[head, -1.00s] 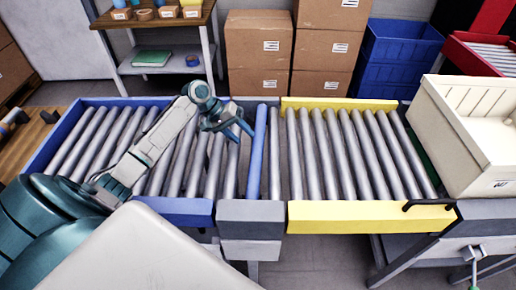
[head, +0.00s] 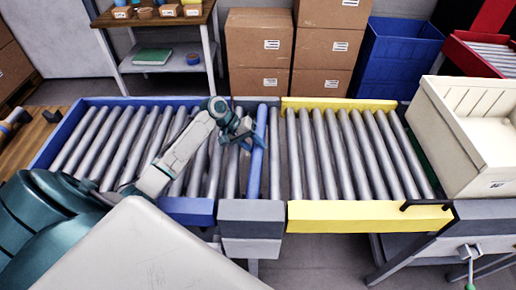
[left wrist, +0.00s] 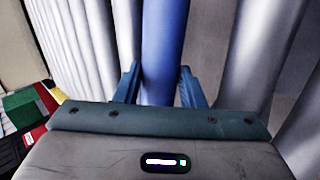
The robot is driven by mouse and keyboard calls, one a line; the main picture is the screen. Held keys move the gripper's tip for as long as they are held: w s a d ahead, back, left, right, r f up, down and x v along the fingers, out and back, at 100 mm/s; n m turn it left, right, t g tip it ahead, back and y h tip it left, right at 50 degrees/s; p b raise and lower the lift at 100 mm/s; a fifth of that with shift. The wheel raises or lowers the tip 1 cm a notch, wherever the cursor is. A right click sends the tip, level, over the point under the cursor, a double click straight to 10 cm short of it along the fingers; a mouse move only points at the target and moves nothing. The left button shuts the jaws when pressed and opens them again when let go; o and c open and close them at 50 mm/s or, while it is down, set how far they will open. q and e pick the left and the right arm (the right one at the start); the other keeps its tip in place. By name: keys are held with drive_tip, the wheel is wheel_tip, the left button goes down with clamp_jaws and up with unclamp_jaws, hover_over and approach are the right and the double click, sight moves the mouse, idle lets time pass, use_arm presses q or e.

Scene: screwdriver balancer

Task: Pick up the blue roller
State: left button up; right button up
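The blue roller (head: 255,172) lies in the dark grey middle section of the conveyor, among grey rollers. My left gripper (head: 250,140) is at its middle part in the head view and hides a bit of it. In the left wrist view the blue roller (left wrist: 160,45) runs between the two fingers of my left gripper (left wrist: 160,78). The fingers are apart, one on each side of the roller. Small gaps seem to show beside it; I cannot tell how deep the fingers reach. My right gripper is not in view.
A blue-framed conveyor section (head: 187,210) lies left and a yellow-framed one (head: 370,216) right. A cream crate (head: 480,165) stands on the right end. Cardboard boxes (head: 258,50) and blue crates (head: 395,58) stand behind. A gap shows right of the blue roller.

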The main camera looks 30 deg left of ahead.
use_arm(q)
drive_tip(key=c, duration=0.4)
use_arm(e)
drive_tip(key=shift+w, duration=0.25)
use_arm(q)
drive_tip(key=shift+r, duration=0.1)
